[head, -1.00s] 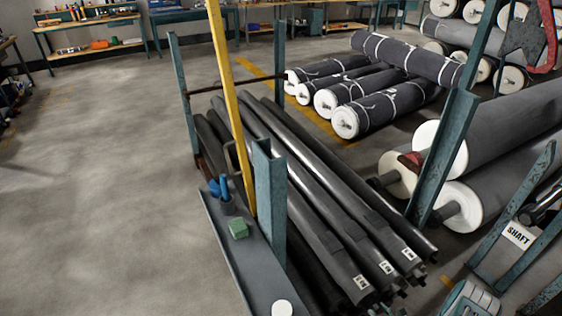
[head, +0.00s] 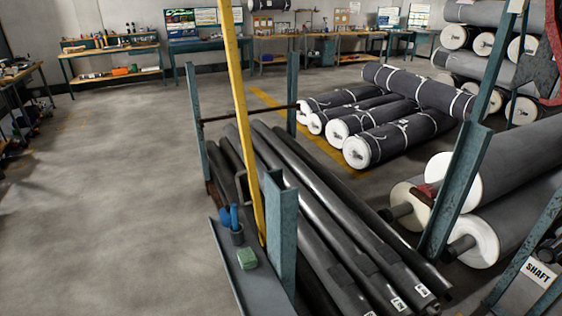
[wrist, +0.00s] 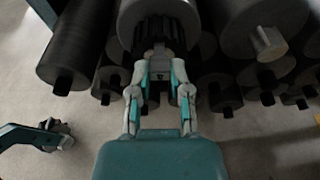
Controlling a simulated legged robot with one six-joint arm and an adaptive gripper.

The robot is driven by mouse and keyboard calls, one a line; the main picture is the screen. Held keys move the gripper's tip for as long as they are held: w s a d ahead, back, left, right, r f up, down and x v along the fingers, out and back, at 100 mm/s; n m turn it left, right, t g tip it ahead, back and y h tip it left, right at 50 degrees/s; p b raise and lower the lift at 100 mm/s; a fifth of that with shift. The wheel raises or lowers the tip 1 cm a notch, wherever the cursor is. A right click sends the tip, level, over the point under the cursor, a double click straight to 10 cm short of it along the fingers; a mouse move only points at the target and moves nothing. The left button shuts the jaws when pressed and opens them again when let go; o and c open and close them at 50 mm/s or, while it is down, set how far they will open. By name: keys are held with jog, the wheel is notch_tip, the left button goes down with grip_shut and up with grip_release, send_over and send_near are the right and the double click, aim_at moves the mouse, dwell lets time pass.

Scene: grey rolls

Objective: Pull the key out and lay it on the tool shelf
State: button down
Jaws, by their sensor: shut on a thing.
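In the wrist view my gripper (wrist: 158,75) reaches toward the dark ribbed end (wrist: 158,32) of a large pale roll. Its two teal and grey fingers are closed in on a small grey key (wrist: 158,55), which is dim and mostly hidden between the fingertips. I cannot tell whether the key still sits in the ribbed end. In the head view the tool shelf (head: 228,268) is a narrow grey ledge beside the teal post, with a dark cup of blue-handled tools (head: 235,232) and a green block (head: 247,259) on it. My gripper is not in the head view.
Long dark shafts (head: 330,235) lie in a rack with teal posts (head: 282,235) and a yellow bar (head: 243,130). The floor (head: 110,190) at the left is clear.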

jog(key=shift+s+d, duration=0.25)
jog(key=shift+s, duration=0.4)
jog(key=shift+s+d, duration=0.25)
jog(key=shift+s, duration=0.35)
jog(key=shift+s+d, duration=0.25)
jog(key=shift+s, duration=0.4)
